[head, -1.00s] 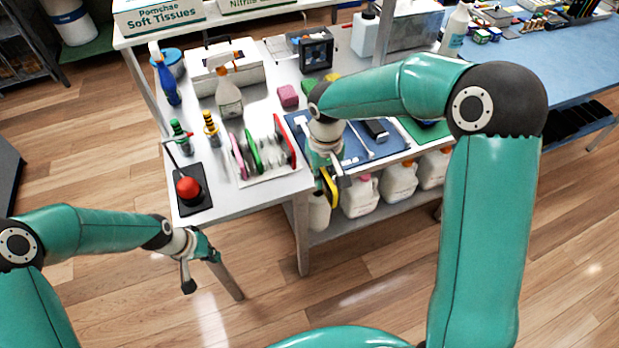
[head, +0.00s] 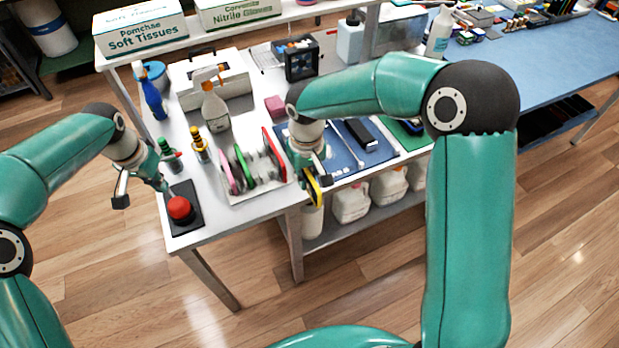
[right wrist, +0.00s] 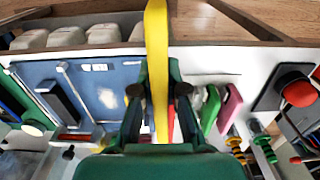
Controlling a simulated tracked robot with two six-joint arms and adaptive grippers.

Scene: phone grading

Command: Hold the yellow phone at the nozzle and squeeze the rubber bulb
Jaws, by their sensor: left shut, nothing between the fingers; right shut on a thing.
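The yellow phone (head: 313,187) is held on edge in my right gripper (head: 309,170), beyond the table's front edge. In the right wrist view the phone (right wrist: 157,45) stands between the two fingers (right wrist: 158,92). The red rubber bulb (head: 181,209) sits on a black base at the table's left front corner; it also shows in the right wrist view (right wrist: 297,90) with a thin dark tube beside it. My left gripper (head: 158,184) is shut and empty, just behind and left of the bulb, apparently above the table. I cannot make out the nozzle tip clearly.
A rack (head: 262,186) with pink, green and red phones stands between the bulb and my right gripper. Green-topped (head: 170,155) and yellow-topped (head: 200,146) items stand behind the bulb. White jugs (head: 351,200) fill the lower shelf.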

